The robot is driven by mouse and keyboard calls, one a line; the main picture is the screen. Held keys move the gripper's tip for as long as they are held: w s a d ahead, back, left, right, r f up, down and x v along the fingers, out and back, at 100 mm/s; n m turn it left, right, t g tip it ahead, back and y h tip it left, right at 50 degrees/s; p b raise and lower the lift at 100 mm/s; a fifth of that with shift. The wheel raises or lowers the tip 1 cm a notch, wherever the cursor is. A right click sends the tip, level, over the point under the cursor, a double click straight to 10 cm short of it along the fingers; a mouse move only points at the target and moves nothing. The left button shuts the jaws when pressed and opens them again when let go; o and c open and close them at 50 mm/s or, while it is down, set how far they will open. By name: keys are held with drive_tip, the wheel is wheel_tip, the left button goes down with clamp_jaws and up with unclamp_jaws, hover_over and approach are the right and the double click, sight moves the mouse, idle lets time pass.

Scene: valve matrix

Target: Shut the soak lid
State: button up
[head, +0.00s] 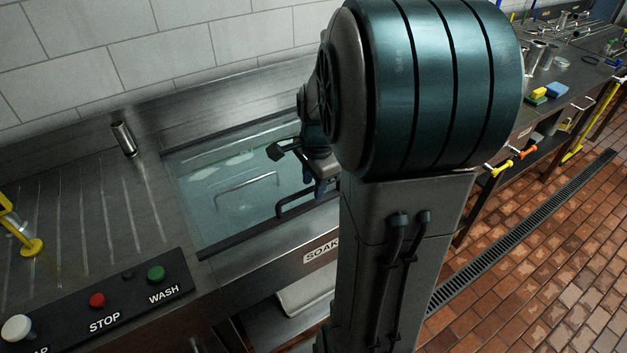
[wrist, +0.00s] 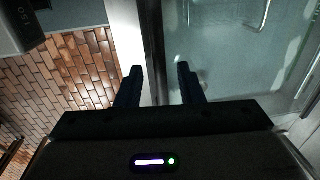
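The soak basin (head: 195,250) is set in the steel counter, with the SOAK label (head: 321,251) on its front. A clear, glassy pane with a dark frame (head: 235,237) spans the opening, and a pale bar (head: 248,186) shows within it. I cannot tell how far the lid is raised, if at all. My gripper (head: 300,168) is over the right part of the basin, partly hidden by my arm. In the wrist view my gripper (wrist: 159,78) is open and empty, its fingers straddling the metal edge beside the pane (wrist: 215,55).
A panel with a red STOP button (head: 97,300) and a green WASH button (head: 156,273) is at front left. Sponges (head: 555,90) and taps lie far right. The tiled floor (head: 540,260) is open.

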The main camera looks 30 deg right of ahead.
sight(315, 204)
clamp_jaws()
drive_tip(key=f+b, duration=0.3)
drive_tip(key=f, duration=0.1)
drive_tip(key=shift+s, duration=0.35)
drive_tip(key=shift+s+f+b, duration=0.1)
drive_tip(key=shift+f+b, duration=0.2)
drive_tip(key=shift+f, duration=0.05)
drive_tip(key=shift+s, duration=0.15)
drive_tip(key=shift+o, duration=0.3)
unclamp_jaws()
wheel_tip(315, 204, up, 14)
drive_tip(key=s, duration=0.1)
drive_tip(key=shift+s+f, duration=0.15)
drive_tip(key=shift+s, duration=0.05)
